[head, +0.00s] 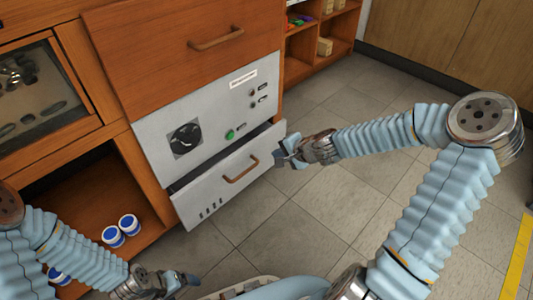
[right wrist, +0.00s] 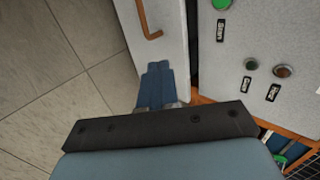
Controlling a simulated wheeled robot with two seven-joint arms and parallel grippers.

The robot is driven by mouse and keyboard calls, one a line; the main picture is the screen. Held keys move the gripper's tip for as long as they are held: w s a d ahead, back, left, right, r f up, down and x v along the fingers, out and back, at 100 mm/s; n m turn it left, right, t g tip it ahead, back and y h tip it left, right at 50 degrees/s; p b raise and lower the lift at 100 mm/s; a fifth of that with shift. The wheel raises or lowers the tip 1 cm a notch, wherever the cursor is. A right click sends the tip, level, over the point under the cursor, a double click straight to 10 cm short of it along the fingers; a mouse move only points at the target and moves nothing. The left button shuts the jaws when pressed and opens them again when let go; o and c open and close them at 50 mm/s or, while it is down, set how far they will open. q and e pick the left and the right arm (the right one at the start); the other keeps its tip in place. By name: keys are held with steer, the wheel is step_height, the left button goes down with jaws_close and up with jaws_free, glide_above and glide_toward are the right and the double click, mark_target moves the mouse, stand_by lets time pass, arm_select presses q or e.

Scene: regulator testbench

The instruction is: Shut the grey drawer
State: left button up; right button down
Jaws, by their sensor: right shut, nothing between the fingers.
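The grey drawer (head: 225,185) is below the grey control panel in the head view, pulled out a little, with a dark gap along its top edge. Its copper-coloured handle (head: 240,170) is on the front; it also shows in the right wrist view (right wrist: 148,22). My right gripper (head: 280,157) is shut and empty at the drawer front's upper right corner; I cannot tell whether it touches. In the right wrist view its fingers (right wrist: 155,85) overlap the drawer front's end. My left gripper (head: 185,282) is low at the left, away from the drawer; its jaws are unclear.
The grey panel (head: 210,118) with a dial and buttons is above the drawer. A wooden drawer (head: 160,45) is above that. Blue-and-white jars (head: 120,230) stand in the open shelf at left. Tiled floor (head: 320,215) in front is clear.

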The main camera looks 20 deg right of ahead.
mark_target(247, 144)
steer(key=x, duration=0.3)
steer(key=w+r+b+x, duration=0.1)
steer(key=x, duration=0.7)
steer(key=shift+w+a+r, duration=0.15)
steer(key=shift+w+a, duration=0.1)
steer(key=shift+a, duration=0.1)
steer(key=shift+w+a, duration=0.25)
steer(key=shift+w, duration=0.35)
steer(key=shift+w+a+r, duration=0.1)
steer(key=shift+w, duration=0.1)
steer(key=w, duration=0.1)
steer(key=w+a+p, duration=0.1)
steer(key=w+p, duration=0.1)
steer(key=shift+w+a, duration=0.3)
steer(key=shift+w, duration=0.3)
steer(key=shift+r, duration=0.1)
